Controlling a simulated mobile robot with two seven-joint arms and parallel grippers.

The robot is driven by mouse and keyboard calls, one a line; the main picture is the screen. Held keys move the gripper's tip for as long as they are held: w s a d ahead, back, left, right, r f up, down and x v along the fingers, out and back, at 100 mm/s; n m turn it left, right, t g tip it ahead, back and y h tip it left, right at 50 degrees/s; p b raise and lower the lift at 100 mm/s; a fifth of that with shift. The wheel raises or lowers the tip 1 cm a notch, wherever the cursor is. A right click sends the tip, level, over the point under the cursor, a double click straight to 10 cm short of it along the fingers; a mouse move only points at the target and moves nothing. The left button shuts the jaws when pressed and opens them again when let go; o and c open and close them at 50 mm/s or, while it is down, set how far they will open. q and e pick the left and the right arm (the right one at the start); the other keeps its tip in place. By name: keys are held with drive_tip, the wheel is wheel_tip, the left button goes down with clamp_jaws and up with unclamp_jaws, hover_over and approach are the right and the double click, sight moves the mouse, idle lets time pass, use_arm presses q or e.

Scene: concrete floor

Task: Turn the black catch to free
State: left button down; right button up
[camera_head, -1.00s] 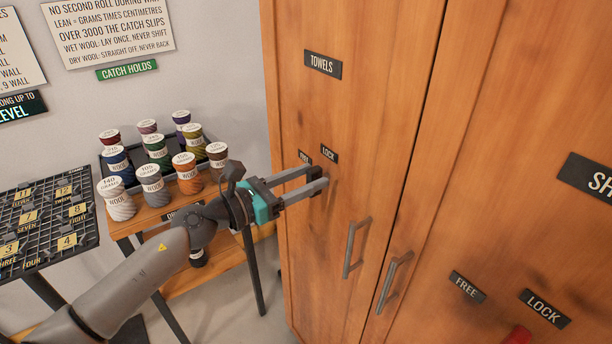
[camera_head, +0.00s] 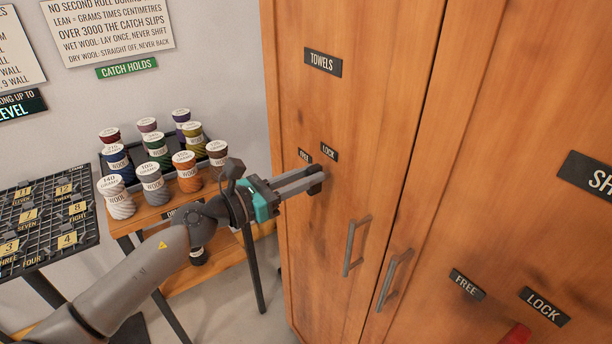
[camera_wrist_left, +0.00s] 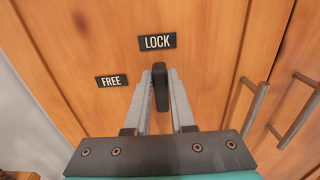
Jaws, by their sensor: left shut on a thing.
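The black catch (camera_wrist_left: 160,86) is on the wooden cabinet door marked TOWELS. In the left wrist view it stands upright, its upper end just under the LOCK label (camera_wrist_left: 157,41). The FREE label (camera_wrist_left: 111,81) is to its left and lower. My left gripper (camera_wrist_left: 161,90) is shut on the catch, a finger on each side. In the head view the left gripper (camera_head: 315,180) reaches the door from the left, and the catch shows as a dark bit (camera_head: 316,183) at the fingertips. My right gripper is not in view.
Two bar handles (camera_head: 356,246) are below and right of the catch. A second door has its own FREE and LOCK labels and a red catch (camera_head: 517,335). A wooden stand (camera_head: 150,219) with several wool spools and a black numbered rack (camera_head: 80,190) are at the left.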

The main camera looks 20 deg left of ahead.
use_arm(q)
drive_tip(key=shift+n, duration=0.3)
drive_tip(key=n, duration=0.1)
drive_tip(key=n+p, duration=0.2)
drive_tip(key=shift+w+a+n, duration=0.2)
drive_tip(key=shift+a+n, duration=0.05)
drive_tip(key=shift+n, duration=0.15)
drive_tip(key=shift+w+a+f+n+p, duration=0.2)
drive_tip(key=shift+n+p, duration=0.8)
drive_tip(key=shift+n, duration=1.25)
drive_tip(key=shift+a+f+n+p, duration=0.1)
drive_tip(key=shift+f+n+p, duration=0.2)
drive_tip(key=shift+n+p, duration=1.3)
drive_tip(key=shift+w+a+f+n+p, duration=0.1)
drive_tip(key=shift+f+n+p, duration=0.25)
drive_tip(key=shift+n, duration=2.5)
drive_tip(key=c, duration=0.8)
unclamp_jaws()
drive_tip(key=shift+o, duration=0.2)
